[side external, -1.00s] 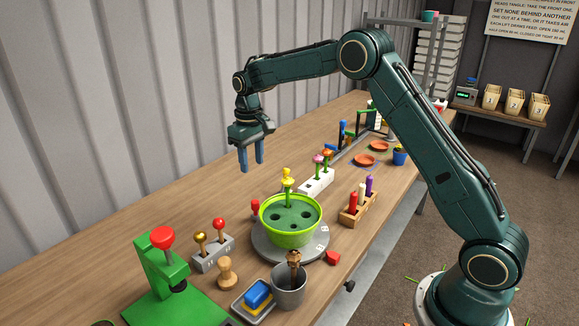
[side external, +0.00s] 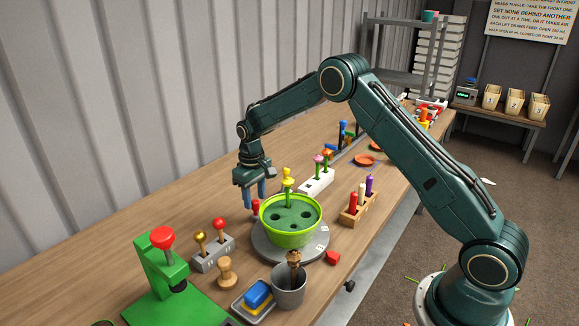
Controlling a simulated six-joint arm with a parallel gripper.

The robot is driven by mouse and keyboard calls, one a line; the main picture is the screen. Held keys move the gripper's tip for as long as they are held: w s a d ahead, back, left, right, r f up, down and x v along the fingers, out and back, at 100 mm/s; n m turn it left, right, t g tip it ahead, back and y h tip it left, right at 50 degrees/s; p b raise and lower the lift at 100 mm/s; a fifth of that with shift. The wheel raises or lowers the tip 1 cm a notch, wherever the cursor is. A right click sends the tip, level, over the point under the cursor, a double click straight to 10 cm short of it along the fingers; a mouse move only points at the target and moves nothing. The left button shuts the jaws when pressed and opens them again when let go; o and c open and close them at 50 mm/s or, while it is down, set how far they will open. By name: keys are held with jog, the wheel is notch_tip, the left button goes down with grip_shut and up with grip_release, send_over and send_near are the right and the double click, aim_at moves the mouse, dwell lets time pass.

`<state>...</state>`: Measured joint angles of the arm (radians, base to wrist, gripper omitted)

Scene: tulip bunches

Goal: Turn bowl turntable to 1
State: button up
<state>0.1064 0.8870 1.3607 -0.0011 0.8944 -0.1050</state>
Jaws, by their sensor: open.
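The turntable (side external: 268,250) is a grey round disc on the wooden bench, with pale markings on its right front rim that are too small to read surely. A green bowl (side external: 290,240) sits on it, with dark holes in its green top and a yellow-topped stem (side external: 288,180) standing upright at its back. A red knob (side external: 256,207) stands at the turntable's back left. My gripper (side external: 255,196) is open, fingers pointing down, just behind and left of the bowl, with its blue fingers close above the red knob. Whether they touch it I cannot tell.
A white block with flowers (side external: 316,182) stands behind right, a wooden rack (side external: 357,209) to the right. A grey cup (side external: 289,286), sponge tray (side external: 257,297), grey block with knobs (side external: 212,252) and green press (side external: 165,275) stand in front. The bench at back left is clear.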

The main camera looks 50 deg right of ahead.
jog(key=shift+f, duration=0.9)
grip_shut()
